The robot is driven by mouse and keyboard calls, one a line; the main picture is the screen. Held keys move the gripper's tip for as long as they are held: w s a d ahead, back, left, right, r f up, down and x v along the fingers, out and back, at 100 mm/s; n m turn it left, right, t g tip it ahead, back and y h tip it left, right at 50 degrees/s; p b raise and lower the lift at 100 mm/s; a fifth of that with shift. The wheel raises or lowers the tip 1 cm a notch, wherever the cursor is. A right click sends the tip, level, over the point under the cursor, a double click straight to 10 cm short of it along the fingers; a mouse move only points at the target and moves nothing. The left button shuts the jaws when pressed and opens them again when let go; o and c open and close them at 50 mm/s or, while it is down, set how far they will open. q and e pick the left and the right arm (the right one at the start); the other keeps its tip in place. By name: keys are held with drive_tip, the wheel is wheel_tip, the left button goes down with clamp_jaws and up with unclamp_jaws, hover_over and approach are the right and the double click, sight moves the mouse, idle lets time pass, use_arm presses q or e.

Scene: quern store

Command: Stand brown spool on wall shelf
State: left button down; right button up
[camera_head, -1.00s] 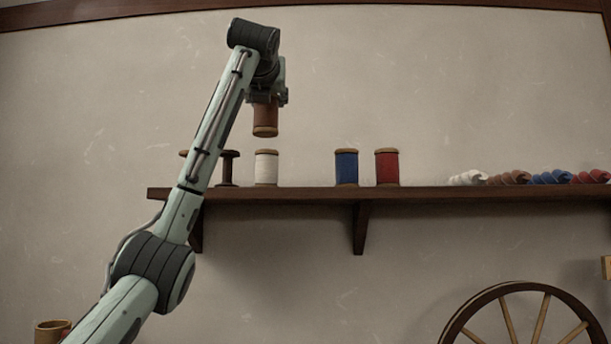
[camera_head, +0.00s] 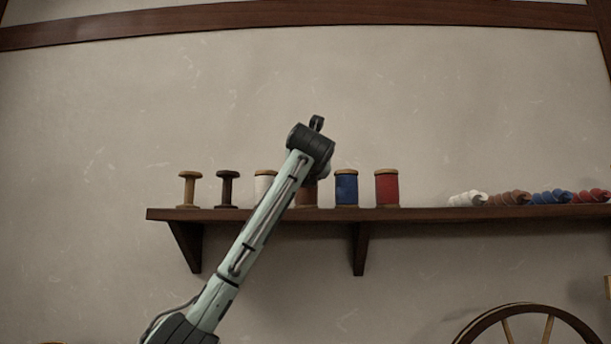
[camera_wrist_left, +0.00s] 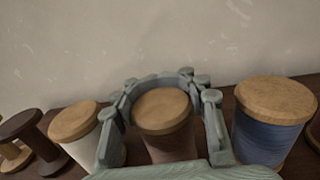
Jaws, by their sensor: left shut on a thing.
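The brown spool (camera_head: 307,196) is upright at the wall shelf (camera_head: 430,214), in the space between the white spool (camera_head: 263,186) and the blue spool (camera_head: 346,188). Its base looks level with the neighbouring spools' bases; my arm covers part of it, so I cannot tell for sure that it touches the board. In the left wrist view its pale wooden top (camera_wrist_left: 162,110) sits between the fingers of my left gripper (camera_wrist_left: 163,122), which is shut around it. In the head view my wrist and forearm mostly hide the gripper. My right gripper is out of view.
Two empty spools, one light (camera_head: 189,190) and one dark (camera_head: 226,189), stand left of the white spool. A red spool (camera_head: 387,188) stands right of the blue one. Yarn skeins (camera_head: 508,198) lie farther right. A spinning wheel (camera_head: 525,318) is below.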

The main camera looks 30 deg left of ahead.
use_arm(q)
drive_tip(key=c, duration=1.4)
unclamp_jaws()
drive_tip(key=o, duration=0.5)
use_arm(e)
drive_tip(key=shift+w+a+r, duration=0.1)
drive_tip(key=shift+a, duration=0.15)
use_arm(q)
drive_tip(key=shift+o, duration=0.2)
drive_tip(key=shift+s+d, duration=0.1)
drive_tip(key=shift+s, duration=0.05)
drive_tip(key=b+v, duration=0.1)
drive_tip(key=v, duration=0.5)
drive_tip(key=shift+s+d+b, duration=0.15)
drive_tip(key=shift+s+b, duration=0.05)
drive_tip(key=shift+b, duration=0.2)
drive_tip(key=shift+b+v, duration=0.35)
drive_tip(key=shift+v, duration=2.3)
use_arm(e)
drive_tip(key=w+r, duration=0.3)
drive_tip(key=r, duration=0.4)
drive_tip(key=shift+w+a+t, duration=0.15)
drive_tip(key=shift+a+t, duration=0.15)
